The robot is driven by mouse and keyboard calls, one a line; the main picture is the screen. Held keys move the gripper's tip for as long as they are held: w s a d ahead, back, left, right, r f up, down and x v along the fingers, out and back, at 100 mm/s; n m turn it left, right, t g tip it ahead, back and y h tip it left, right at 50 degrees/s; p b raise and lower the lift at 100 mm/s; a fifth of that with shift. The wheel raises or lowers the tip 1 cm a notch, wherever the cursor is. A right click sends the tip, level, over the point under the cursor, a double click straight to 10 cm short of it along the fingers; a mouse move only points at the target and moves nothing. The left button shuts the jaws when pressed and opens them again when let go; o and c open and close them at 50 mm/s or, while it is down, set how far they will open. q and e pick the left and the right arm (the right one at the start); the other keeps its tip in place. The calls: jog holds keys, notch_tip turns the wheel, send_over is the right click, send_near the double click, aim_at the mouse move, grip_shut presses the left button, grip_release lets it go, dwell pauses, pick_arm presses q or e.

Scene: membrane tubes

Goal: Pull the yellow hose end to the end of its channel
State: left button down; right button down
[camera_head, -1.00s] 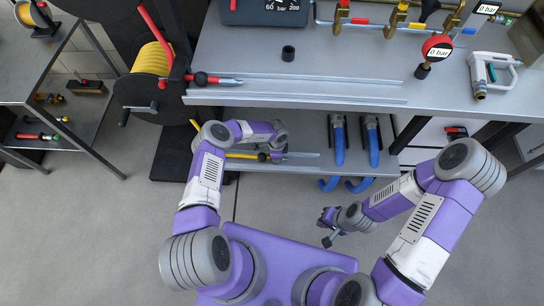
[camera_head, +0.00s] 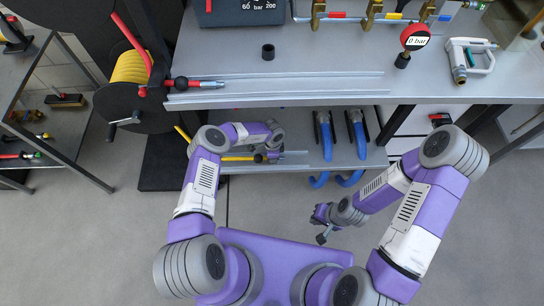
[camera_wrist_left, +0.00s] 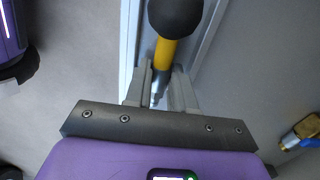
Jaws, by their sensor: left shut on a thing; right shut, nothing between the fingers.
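The yellow hose (camera_head: 238,158) lies along the lower shelf in the head view. The left wrist view shows its yellow part (camera_wrist_left: 165,52), a black ball (camera_wrist_left: 175,17) and a metal tip. My left gripper (camera_wrist_left: 160,88) is shut around the metal end, between the pale rails of the channel (camera_wrist_left: 207,42). In the head view my left gripper (camera_head: 270,153) is partly hidden by its own wrist. The channel (camera_head: 297,153) shows a short way to the right of it. My right gripper (camera_head: 322,238) is shut and empty, over the floor in front of the shelf.
A red hose end (camera_head: 181,83) lies by the upper shelf's channel (camera_head: 285,82). A hose reel (camera_head: 130,70) stands left. A black ring (camera_head: 268,51) and red gauge (camera_head: 415,38) are on the upper shelf.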

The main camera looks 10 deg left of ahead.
aim_at(283, 158)
pick_arm(q)
jog(key=shift+w+d+b, duration=0.2)
jog(key=shift+d, duration=0.55)
jog(key=shift+w+d+b, duration=0.15)
jog(key=shift+d+b, duration=0.1)
jog(key=shift+d, duration=0.55)
jog(key=shift+w+d+b, duration=0.2)
jog(key=shift+d, duration=0.55)
jog(key=shift+w+d, duration=0.2)
jog(key=shift+d, duration=0.6)
jog(key=shift+w+d, duration=0.15)
jog(key=shift+d, duration=0.6)
jog(key=shift+w+d, duration=0.2)
jog(key=shift+d, duration=0.6)
jog(key=c, duration=0.9)
grip_release()
jog(key=shift+o, duration=0.2)
notch_tip(283, 158, up, 8)
jog(key=p, duration=0.4)
jog(key=shift+f, duration=0.15)
